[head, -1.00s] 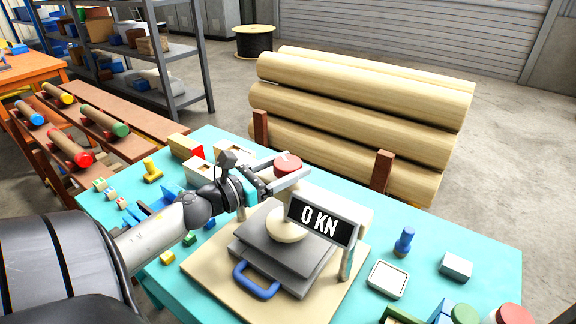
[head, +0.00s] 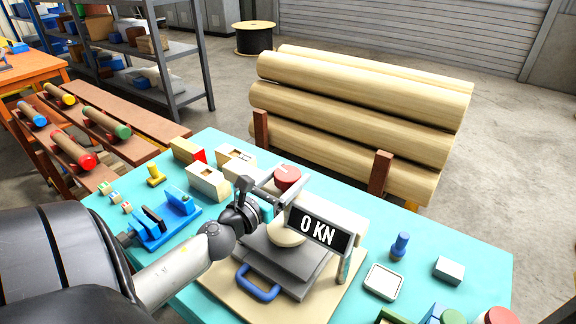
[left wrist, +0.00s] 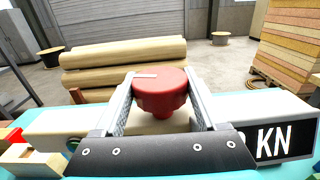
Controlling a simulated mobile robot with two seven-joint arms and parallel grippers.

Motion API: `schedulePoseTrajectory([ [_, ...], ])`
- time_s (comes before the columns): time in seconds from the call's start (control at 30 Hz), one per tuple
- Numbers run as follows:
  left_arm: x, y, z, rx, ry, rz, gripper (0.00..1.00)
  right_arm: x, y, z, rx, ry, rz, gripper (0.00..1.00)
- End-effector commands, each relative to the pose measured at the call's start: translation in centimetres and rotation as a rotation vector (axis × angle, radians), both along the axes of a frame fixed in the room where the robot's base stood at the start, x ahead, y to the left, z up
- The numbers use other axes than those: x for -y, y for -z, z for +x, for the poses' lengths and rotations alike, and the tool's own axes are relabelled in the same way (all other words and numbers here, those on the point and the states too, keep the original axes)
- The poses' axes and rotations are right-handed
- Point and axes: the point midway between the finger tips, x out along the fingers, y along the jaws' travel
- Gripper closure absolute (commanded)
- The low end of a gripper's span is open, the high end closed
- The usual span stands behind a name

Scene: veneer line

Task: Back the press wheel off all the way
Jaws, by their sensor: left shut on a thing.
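The press wheel is a red knob (head: 287,177) with a pale mark on its top, standing above the press. In the left wrist view the red knob (left wrist: 160,92) sits between the two fingers. My left gripper (head: 278,186) is shut on the knob, with a finger on each side (left wrist: 160,100). The press (head: 280,262) has grey plates, a cream round ram (head: 287,232) and a blue handle (head: 257,284). Its display (head: 319,227) reads 0 KN. The ram's underside is hidden, so I cannot tell its gap to the plate. My right gripper is not in view.
On the turquoise table (head: 420,240) are a blue rack (head: 165,222), wooden blocks (head: 209,181), a white tray (head: 383,281), a blue peg (head: 399,246) and a grey-white block (head: 449,269). Stacked logs (head: 360,115) stand behind the table.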

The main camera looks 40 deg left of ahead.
Motion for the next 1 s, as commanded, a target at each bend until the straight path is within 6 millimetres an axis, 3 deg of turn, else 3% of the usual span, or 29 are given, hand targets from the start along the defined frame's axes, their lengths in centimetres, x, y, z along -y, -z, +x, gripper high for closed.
schedulePoseTrajectory([
  [0.03,0.2,-0.5,0.0,0.001,-0.047,-0.009,0.82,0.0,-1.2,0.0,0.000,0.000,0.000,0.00],
  [0.3,0.2,-0.3,0.1,0.001,-0.305,-0.009,0.82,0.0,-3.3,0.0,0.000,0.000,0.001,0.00],
  [0.7,0.1,0.0,0.1,0.001,-0.628,-0.005,0.82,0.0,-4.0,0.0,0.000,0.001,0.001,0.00],
  [1.0,0.0,0.0,0.0,0.000,-0.760,-0.002,0.82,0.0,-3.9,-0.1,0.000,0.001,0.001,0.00],
])
